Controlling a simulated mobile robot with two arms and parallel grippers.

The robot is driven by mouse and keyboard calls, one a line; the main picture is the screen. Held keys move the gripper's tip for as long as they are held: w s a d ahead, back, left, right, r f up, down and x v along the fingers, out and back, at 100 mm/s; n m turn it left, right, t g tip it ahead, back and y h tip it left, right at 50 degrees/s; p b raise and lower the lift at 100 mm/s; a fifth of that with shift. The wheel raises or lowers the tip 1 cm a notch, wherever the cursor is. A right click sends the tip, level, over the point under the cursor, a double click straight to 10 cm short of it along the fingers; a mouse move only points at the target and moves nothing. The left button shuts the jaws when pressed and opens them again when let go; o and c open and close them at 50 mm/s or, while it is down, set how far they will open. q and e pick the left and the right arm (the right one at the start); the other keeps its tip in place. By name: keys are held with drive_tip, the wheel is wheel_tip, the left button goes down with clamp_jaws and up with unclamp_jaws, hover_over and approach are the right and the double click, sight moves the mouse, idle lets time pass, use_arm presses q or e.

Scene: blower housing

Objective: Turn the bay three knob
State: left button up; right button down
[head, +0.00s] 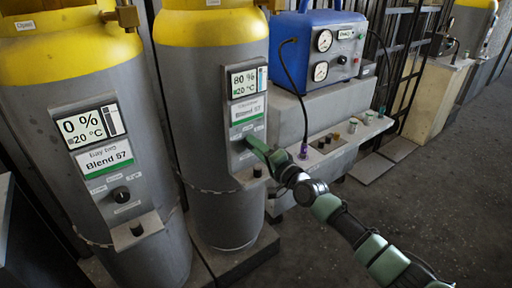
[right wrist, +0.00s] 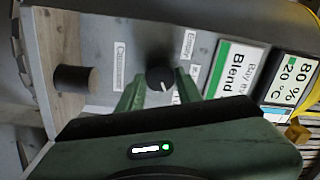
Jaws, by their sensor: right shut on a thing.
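The bay three knob (right wrist: 160,79) is a small round black knob with a white pointer mark on the grey panel of the middle cylinder (head: 218,110). In the head view it is hidden behind my right gripper (head: 248,143). In the right wrist view the green fingers of my right gripper (right wrist: 158,88) stand on either side of the knob, shut on it. The display (head: 249,81) above reads 80 % and 20 °C. A green and white label (head: 247,110) sits under it. My left gripper is not in view.
A blue gauge box (head: 318,48) stands on a bench at right. Open floor lies at right.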

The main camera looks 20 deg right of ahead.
drive_tip(key=c, duration=0.9)
unclamp_jaws()
drive_tip(key=shift+c, duration=0.2)
